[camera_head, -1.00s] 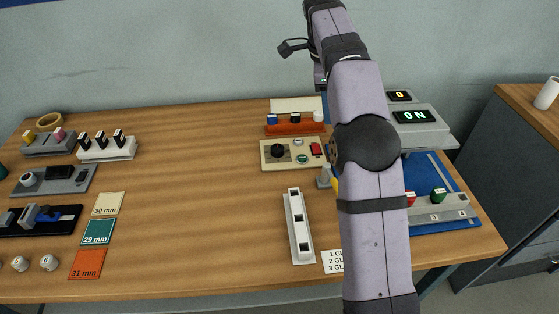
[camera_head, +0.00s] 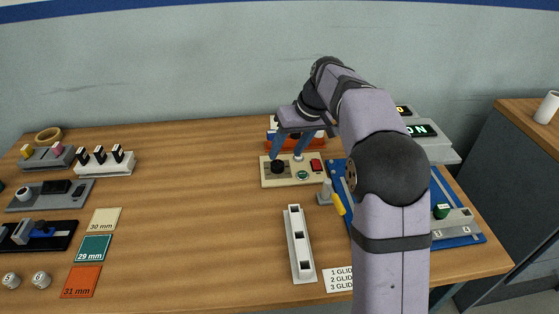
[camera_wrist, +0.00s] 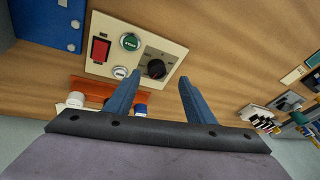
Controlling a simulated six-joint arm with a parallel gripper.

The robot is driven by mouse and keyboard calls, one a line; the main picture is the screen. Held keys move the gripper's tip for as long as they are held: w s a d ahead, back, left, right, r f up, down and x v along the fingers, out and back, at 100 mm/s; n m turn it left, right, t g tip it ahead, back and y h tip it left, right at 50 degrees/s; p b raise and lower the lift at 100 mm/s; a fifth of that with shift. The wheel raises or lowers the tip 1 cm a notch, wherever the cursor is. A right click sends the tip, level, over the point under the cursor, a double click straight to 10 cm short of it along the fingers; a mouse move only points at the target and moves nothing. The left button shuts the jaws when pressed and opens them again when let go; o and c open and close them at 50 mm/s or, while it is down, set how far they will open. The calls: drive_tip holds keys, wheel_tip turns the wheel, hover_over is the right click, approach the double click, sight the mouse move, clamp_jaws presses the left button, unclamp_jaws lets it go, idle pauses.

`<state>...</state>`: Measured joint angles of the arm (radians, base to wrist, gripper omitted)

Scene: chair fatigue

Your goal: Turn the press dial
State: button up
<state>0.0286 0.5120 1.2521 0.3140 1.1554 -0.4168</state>
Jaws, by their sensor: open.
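The press dial is a round black knob (camera_head: 278,166) on the left part of a beige control panel (camera_head: 270,181). In the wrist view the dial (camera_wrist: 156,69) sits on a dark square plate and shows between my fingertips, nearer the left one. My gripper (camera_head: 287,156) is open and empty, with its blue fingers pointing down over the dial's end of the panel. In the wrist view the gripper (camera_wrist: 160,76) has its fingers on either side of the dial. I cannot tell how far above the dial the tips are, or whether they touch it.
The panel also bears a red switch (camera_head: 316,165), a green button (camera_head: 302,175) and a white button. An orange rack (camera_head: 271,136) stands close behind it. A white slotted block (camera_head: 300,245) stands in front. The table's middle left is clear.

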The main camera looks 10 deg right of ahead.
sight(278, 164)
drive_tip(key=n, duration=0.2)
drive_tip(key=w+n, duration=0.1)
drive_tip(key=n, duration=0.2)
drive_tip(key=shift+r+n, duration=0.1)
drive_tip(key=shift+n, duration=0.2)
drive_tip(key=shift+x, duration=3.65)
drive_tip(key=shift+c, duration=0.3)
drive_tip(key=c, duration=1)
